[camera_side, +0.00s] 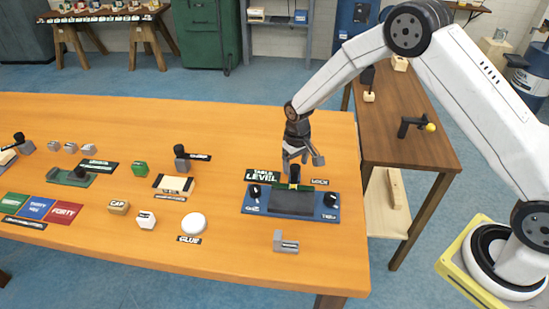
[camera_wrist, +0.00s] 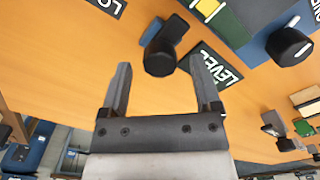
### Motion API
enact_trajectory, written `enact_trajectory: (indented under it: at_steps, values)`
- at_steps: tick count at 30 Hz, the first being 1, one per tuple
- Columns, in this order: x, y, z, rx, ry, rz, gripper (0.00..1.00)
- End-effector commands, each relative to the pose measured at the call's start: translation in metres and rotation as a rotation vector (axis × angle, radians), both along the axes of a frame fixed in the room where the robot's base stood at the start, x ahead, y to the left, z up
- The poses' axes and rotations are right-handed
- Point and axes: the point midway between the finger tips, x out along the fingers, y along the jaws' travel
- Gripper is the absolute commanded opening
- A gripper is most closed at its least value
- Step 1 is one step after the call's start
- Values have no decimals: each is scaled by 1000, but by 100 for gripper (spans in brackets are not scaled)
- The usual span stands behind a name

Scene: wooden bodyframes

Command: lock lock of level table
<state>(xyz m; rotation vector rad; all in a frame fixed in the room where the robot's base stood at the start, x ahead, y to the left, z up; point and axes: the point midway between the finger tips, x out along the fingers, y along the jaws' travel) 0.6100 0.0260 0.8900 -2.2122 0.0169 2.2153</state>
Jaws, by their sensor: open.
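The level table (camera_side: 332,211) is a blue base with a dark grey plate on the orange bench; its corner also shows in the wrist view (camera_wrist: 262,14). The lock is a black knob (camera_wrist: 160,52) on a small blue part at the back of the base. It stands upright in the side view (camera_side: 295,173), between the "TABLE LEVEL" sign and the "LOCK" sign. My gripper (camera_side: 304,158) is open and empty just above and behind the knob. In the wrist view my gripper (camera_wrist: 163,72) has the knob ahead of and between its fingertips, with no visible contact.
Black knobs sit at the left (camera_side: 255,191) and right (camera_side: 330,200) of the base. A green and yellow vial (camera_wrist: 208,8) lies close to the lock. A grey block (camera_side: 286,244) and white disc (camera_side: 194,223) stand in front. The bench's right edge is near.

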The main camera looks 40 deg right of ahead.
Motion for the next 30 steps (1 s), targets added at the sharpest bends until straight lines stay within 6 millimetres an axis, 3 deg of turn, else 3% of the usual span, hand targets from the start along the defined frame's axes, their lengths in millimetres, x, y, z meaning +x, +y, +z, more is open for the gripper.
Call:
enact_trajectory:
  at_steps: [15, 30]
  values:
    - [0, 0, 59, 0, -2, -1, 81]
    - [0, 0, 66, 0, -1, -1, 81]
